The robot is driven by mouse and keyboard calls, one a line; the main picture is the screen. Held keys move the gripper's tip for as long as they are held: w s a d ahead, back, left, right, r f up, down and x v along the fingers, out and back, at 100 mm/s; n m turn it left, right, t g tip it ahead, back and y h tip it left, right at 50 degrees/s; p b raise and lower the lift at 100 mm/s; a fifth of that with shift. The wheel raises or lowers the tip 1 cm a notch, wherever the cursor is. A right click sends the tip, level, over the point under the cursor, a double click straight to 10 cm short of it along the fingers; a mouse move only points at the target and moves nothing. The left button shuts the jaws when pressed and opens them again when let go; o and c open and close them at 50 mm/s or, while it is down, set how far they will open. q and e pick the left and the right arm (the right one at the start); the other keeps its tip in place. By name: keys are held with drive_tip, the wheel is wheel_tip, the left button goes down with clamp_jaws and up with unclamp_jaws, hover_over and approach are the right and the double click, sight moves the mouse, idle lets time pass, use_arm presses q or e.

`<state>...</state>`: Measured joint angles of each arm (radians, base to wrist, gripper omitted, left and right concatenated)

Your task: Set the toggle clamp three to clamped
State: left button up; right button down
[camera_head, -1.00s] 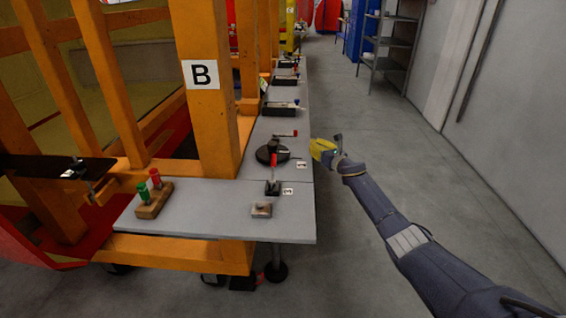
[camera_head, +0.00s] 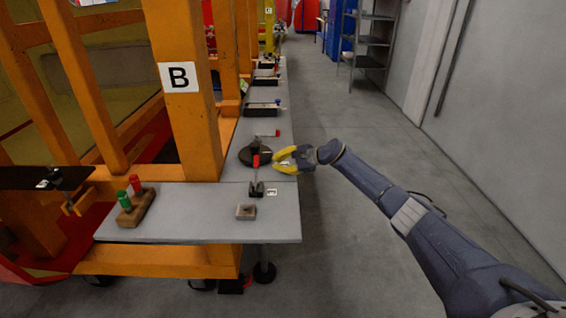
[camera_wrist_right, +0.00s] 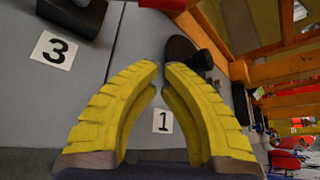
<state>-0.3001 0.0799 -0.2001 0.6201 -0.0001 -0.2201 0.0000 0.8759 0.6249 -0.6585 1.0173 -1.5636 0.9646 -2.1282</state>
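The toggle clamp three, beside the "3" label (camera_head: 272,192), has a small dark base (camera_head: 257,189) and a red handle (camera_head: 256,161) that stands upright in the head view. In the right wrist view, part of a dark base (camera_wrist_right: 78,14) shows at the top left above the "3" label (camera_wrist_right: 54,50); the handle is not visible there. My left gripper is not in view.
A round black object (camera_head: 246,156) lies on the grey bench (camera_head: 190,226) close behind the handle. A wooden block with green and red pegs (camera_head: 136,208) and a small metal block (camera_head: 246,212) stand nearer. An orange post (camera_head: 183,120) rises at left.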

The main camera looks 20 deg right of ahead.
drive_tip(key=x, duration=0.5)
drive_tip(key=shift+w+a+f, duration=0.1)
drive_tip(key=shift+w+a, duration=0.1)
drive_tip(key=shift+a, duration=0.1)
drive_tip(key=shift+s+r, duration=0.3)
drive_tip(key=shift+r, duration=0.1)
drive_tip(key=shift+s+a+r, duration=0.35)
drive_tip(key=shift+r, duration=0.2)
drive_tip(key=shift+s+a+r, duration=0.35)
drive_tip(key=shift+s+r, duration=0.05)
drive_tip(key=shift+r, duration=0.1)
